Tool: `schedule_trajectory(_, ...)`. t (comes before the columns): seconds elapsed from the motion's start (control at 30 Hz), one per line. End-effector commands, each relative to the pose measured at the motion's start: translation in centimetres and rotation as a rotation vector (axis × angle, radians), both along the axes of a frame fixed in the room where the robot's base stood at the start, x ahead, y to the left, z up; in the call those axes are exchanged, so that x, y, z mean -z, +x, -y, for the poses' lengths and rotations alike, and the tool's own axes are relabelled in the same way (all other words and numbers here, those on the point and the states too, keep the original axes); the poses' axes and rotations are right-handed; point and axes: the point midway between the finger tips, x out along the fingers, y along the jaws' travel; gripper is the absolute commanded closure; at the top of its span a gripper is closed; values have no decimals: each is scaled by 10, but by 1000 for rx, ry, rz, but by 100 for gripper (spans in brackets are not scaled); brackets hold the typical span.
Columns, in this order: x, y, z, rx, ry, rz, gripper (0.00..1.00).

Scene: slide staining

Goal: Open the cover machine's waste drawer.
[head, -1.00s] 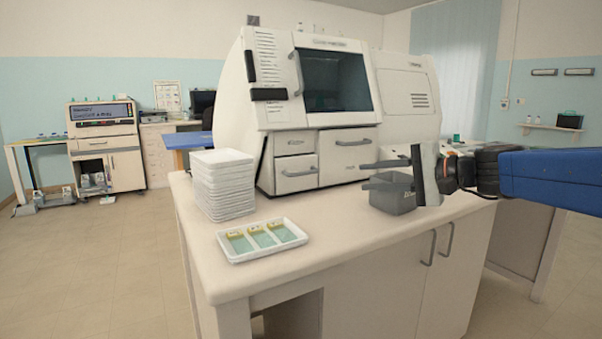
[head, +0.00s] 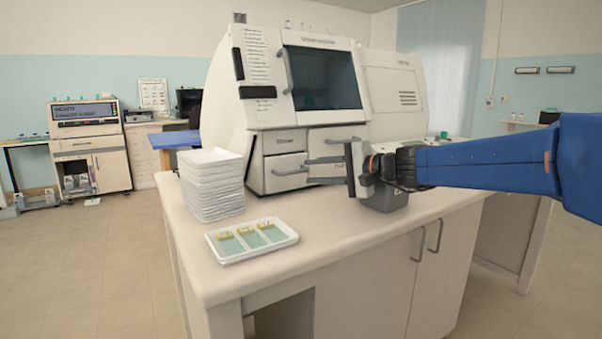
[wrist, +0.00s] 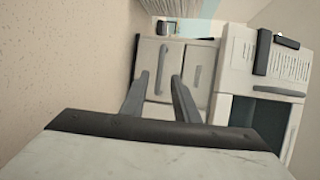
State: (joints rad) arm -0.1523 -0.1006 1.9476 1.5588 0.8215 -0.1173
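The cover machine (head: 330,85) is the large white unit with a dark window on the bench. Its front has a small upper left drawer (head: 285,141) and a lower left drawer (head: 280,182) with a grey bar handle (head: 290,172). Their labels are too small to read, so I cannot tell which is the waste drawer. My gripper (head: 309,171) is open and empty, its fingers one above the other, just right of the lower left drawer in the head view. In the wrist view the lower drawer's handle (wrist: 162,64) shows beyond and between the fingertips, apparently apart from them.
A stack of white trays (head: 212,185) stands left of the machine. A white tray with three slides (head: 262,255) lies near the bench's front. A grey bin (head: 385,198) stands behind my gripper. The bench top (head: 330,228) before the drawers is clear.

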Motion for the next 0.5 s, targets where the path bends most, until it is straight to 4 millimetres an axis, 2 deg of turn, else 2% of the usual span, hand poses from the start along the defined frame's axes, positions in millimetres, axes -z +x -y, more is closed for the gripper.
schedule_trajectory(0.2,7,18,-28,-1,-1,-1,72)
schedule_trajectory(0.5,11,28,-43,0,-1,-1,72)
